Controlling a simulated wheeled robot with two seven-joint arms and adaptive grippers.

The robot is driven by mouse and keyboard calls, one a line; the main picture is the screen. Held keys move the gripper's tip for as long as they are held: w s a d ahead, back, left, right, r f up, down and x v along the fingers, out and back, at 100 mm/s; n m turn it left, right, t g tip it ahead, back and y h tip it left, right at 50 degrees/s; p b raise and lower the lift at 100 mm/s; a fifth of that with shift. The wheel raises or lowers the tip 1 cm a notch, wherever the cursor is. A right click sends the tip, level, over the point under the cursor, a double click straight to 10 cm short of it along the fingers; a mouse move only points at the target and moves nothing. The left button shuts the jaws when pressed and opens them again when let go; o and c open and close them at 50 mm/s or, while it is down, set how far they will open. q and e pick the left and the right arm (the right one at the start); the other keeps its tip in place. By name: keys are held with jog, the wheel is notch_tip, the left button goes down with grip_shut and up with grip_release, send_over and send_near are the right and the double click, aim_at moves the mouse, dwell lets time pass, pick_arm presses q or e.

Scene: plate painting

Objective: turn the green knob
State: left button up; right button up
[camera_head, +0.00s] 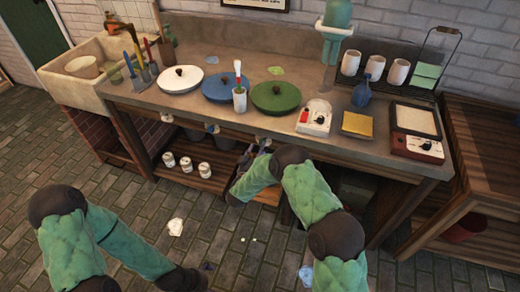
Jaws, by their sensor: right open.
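The green disc (275,97) lies on the bench with a small dark knob on its top. A small pale fitting (262,141) sits under the bench's front edge below this disc; it is too small to tell its colour or whether it is the green knob. My right gripper (248,158) is open, low in front of the bench edge, just below that fitting and partly hidden by my forearm. I cannot tell whether it touches the fitting.
A blue disc (220,88) and a white disc (181,79) lie left of the green one. A brush cup (240,98) stands between the blue and green discs. White cups (375,68) stand at the back right. A lower shelf (200,178) holds small jars.

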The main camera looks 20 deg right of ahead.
jog(key=shift+b+x, duration=0.35)
jog(key=shift+x, duration=1)
grip_shut()
jog(key=shift+n, duration=0.4)
jog(key=n+p, duration=0.3)
jog(key=n, duration=0.8)
jog(key=n+p, duration=0.4)
jog(key=n, duration=0.7)
jog(key=shift+s+d+f+n+p, duration=0.2)
jog(key=shift+n+p, duration=0.1)
jog(key=shift+n, duration=0.1)
